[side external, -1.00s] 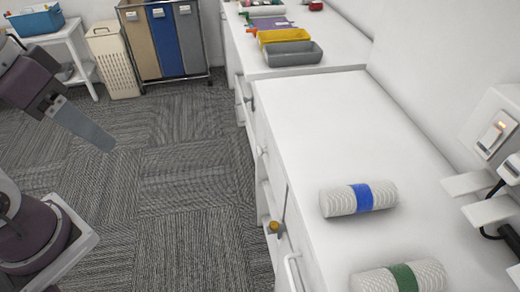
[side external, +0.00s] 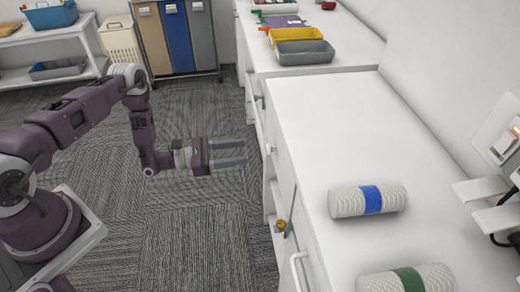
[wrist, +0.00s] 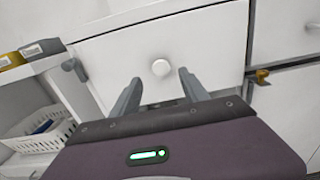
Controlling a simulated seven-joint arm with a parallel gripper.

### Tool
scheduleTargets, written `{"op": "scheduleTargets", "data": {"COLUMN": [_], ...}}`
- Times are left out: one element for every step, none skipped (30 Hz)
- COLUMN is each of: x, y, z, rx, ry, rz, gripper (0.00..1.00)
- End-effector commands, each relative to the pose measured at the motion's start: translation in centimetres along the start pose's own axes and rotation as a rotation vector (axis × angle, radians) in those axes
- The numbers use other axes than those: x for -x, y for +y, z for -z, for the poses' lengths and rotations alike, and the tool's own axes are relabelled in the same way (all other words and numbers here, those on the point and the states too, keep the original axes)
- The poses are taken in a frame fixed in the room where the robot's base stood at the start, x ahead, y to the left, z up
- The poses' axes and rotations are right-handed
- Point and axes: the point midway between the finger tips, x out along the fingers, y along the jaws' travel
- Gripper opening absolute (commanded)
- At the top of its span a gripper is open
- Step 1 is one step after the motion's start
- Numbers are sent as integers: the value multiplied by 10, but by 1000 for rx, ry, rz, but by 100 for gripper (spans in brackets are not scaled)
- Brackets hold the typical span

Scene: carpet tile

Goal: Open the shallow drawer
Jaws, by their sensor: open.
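A white drawer front with a round white knob (wrist: 160,68) fills the upper middle of the wrist view; it looks shut. The same knob (side external: 268,149) shows on the cabinet's front face in the side view. I cannot tell for sure that this is the shallow drawer. My gripper (side external: 247,152) is open and empty, its two grey fingers pointing at the cabinet, a short gap from the knob. In the wrist view my gripper (wrist: 158,78) has one finger on each side of the knob.
A brass knob (side external: 280,225) and a white bar handle (side external: 297,262) are nearer along the cabinet; a grey handle (wrist: 72,66) is at the other side. Rolls with a blue band (side external: 371,199) and a green band (side external: 409,279) lie on top. The carpet (side external: 190,235) is clear.

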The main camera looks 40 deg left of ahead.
Motion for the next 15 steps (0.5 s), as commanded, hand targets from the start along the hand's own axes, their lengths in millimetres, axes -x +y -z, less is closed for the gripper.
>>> {"op": "scheduleTargets", "data": {"x": [-4, -9, -17, -23, -30, -38, -43, -49, -55, -59, -62, -65, -67, -68, -69], "y": [-1, -1, -1, -1, -1, -1, -1, -1, -1, -1, -1, -1, -1, -1, -1], "z": [2, 3, 2, 2, 2, 2, 2, 2, 2, 2, 2, 2, 2, 2, 2], "rx": [3, 3, 2, 1, 1, 1, 1, 2, 2, 2, 2, 2, 3, 4, 5], "ry": [1, 1, 1, 1, 1, 0, 1, 1, 2, 2, 2, 1, 1, 2, 2], "rz": [-4, -4, -2, -1, -1, -1, 0, 0, 0, 1, -1, -1, -1, -1, -1], "gripper": [53, 53, 53, 53, 53, 53, 53, 53, 53, 53, 53, 53, 53, 53, 53]}}
